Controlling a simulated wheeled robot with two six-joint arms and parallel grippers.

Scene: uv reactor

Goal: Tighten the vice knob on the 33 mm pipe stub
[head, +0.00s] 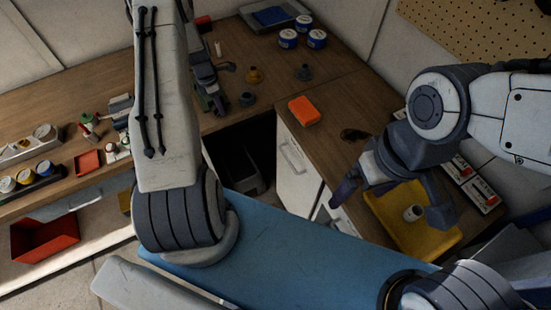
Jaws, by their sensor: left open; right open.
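My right gripper (392,200) is open, with its fingers spread wide above a yellow tray (393,226). A small pale cylinder (413,213) stands in that tray, next to the right-hand finger; I cannot tell if it is the pipe stub. My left gripper (206,104) appears to point down at the back counter, partly hidden behind my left arm, and is open.
An orange box (304,111) and a dark item (354,135) lie on the right counter. Blue-and-white tins (288,38) stand at the back. Red-marked boxes (482,191) sit beside the yellow tray. A red bin (45,240) is on the left shelf.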

